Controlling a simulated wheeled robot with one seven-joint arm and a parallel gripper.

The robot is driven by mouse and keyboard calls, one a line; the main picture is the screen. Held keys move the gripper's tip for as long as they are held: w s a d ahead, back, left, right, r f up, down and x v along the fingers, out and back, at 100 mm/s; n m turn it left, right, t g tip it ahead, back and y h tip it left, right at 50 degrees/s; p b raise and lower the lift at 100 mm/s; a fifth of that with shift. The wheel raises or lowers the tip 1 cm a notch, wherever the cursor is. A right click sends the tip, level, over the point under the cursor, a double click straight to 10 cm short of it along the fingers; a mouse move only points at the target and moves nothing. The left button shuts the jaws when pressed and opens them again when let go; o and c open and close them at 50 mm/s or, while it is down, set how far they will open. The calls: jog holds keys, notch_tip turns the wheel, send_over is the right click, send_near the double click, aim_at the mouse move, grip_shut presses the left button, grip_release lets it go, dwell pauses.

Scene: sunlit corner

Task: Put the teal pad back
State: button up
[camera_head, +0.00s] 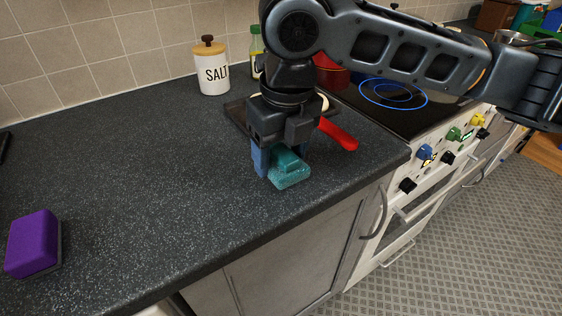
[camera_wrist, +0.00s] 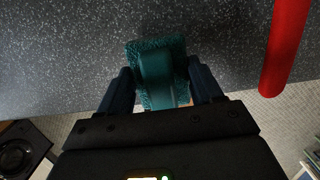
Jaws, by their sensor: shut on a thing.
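The teal pad (camera_head: 290,172) is a scrubber with a raised grip, at the front part of the dark counter, near its edge. My gripper (camera_head: 279,165) points down over it with its fingers on either side of the grip. In the wrist view the teal pad (camera_wrist: 157,68) lies between the two dark blue fingers (camera_wrist: 163,88), which are shut on its grip. Its underside is hidden, so I cannot tell whether it touches the counter.
A purple sponge (camera_head: 33,243) stands at the counter's left. A salt jar (camera_head: 212,68) and a bottle (camera_head: 256,50) stand at the back. A red handle (camera_head: 338,134) lies right of my gripper. The stove (camera_head: 395,95) is farther right. The counter's left middle is clear.

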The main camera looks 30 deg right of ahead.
aim_at(286, 154)
jog(key=shift+f, duration=1.25)
jog(key=shift+f, duration=0.15)
jog(key=o, duration=1)
jog(key=r, duration=0.4)
jog(key=s+r, duration=0.1)
jog(key=r, duration=0.7)
jog(key=shift+s+r+p, duration=0.15)
jog(key=shift+s+p, duration=0.05)
jog(key=shift+p, duration=0.15)
